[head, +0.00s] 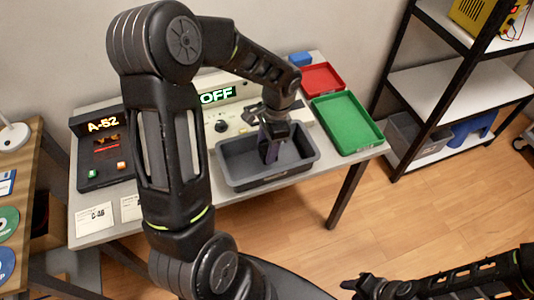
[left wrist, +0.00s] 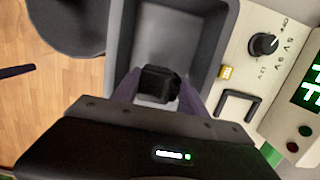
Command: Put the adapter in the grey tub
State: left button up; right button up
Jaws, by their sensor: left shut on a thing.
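The grey tub (head: 237,183) stands on the table in front of the panel with the OFF display. My left gripper (head: 270,152) points down over the tub, its fingertips inside or just above it. In the left wrist view the left gripper (left wrist: 158,88) is shut on a small black block, the adapter (left wrist: 157,80), with the tub (left wrist: 208,22) behind it. Whether the adapter touches the tub floor I cannot tell. In the head view the fingers hide the adapter. My right gripper (head: 358,287) is low at the bottom right, away from the table; its fingers are unclear.
A green tray (head: 346,122) and a red tray (head: 320,79) lie right of the tub. A black A-52 device (head: 103,150) and label cards (head: 95,218) are on the left. The panel (left wrist: 240,50) with a knob stands close to the tub. A shelf (head: 432,92) stands at right.

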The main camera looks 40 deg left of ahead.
pick_arm(q)
jog(key=shift+f, duration=1.9)
jog(key=shift+f, duration=0.1)
jog(key=o, duration=1.5)
jog(key=r, duration=0.4)
jog(key=w+r, duration=0.1)
jog(key=r, duration=0.3)
jog(key=d+r, duration=0.1)
jog(key=r, duration=0.3)
jog(key=shift+w+r, duration=0.1)
jog(key=shift+w, duration=0.1)
